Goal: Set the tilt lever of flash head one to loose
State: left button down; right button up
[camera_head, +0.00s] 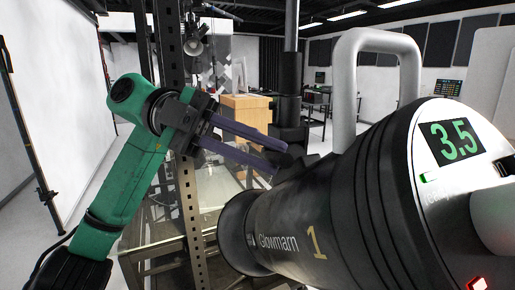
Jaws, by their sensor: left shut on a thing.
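Flash head one (330,220) fills the lower right. It is a black barrel marked "Glowmarn 1", with a pale rear panel, a green "3.5" display (456,141) and a grey handle (346,90) on top. Its dark stand mount (291,110) rises behind the barrel. My left gripper (281,158) comes in from the left on a green arm. Its two purple fingers reach to the dark bracket just behind the barrel, shut on what appears to be the tilt lever. The lever itself is mostly hidden by the fingers and the barrel, so its setting cannot be read. My right gripper is out of view.
A dark perforated upright post (185,215) stands behind my left arm, close to it. A glass-topped table (150,232) lies below and behind. A wooden cabinet (247,112) stands further back. Open floor shows at the left beside a white panel (30,90).

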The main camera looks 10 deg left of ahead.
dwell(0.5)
pick_arm(q)
jog(key=shift+r+m+y+p, duration=0.3)
jog(key=shift+y+p, duration=0.2)
jog(key=shift+p, duration=0.55)
jog(key=shift+s+f+m+t+y+p, duration=0.15)
jog(key=shift+f+m+t+y+p, duration=0.15)
jog(key=shift+f+t+y+p, duration=0.15)
jog(key=shift+d+f, duration=0.1)
jog(key=shift+f, duration=0.1)
jog(key=c, duration=0.8)
grip_release()
jog(key=shift+c, duration=0.2)
jog(key=shift+b, duration=0.3)
jog(key=p+v, duration=0.1)
jog(key=v, duration=1.3)
jog(key=shift+a+r, duration=0.2)
jog(key=shift+a, duration=0.15)
